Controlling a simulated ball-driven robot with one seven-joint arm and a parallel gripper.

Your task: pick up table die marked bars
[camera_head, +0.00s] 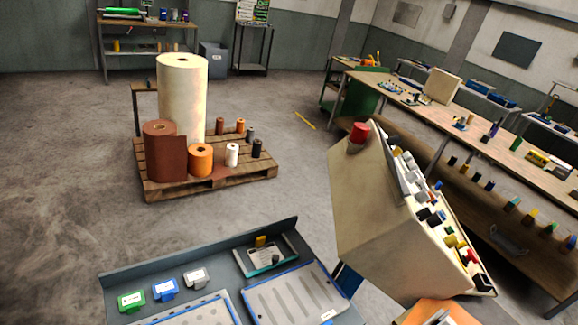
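A dark tray-like table top (200,256) with a raised back edge fills the lower middle. On it lies a flat grey plate with a blue edge and rows of elongated bar-like marks (298,296), at the right. A second blue-edged plate with rounder marks (195,314) lies to its left, cut off by the bottom edge. Small green (131,301), blue (166,289) and grey (196,277) blocks with pale labels stand behind it; the label marks are too small to read. My gripper is not in view.
A beige console (375,240) with a red knob and many controls stands right of the table top. A teal-and-grey device (266,257) sits at the table's back. A pallet (208,185) with rolls stands behind. A long workbench (480,130) runs along the right. Floor at left is clear.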

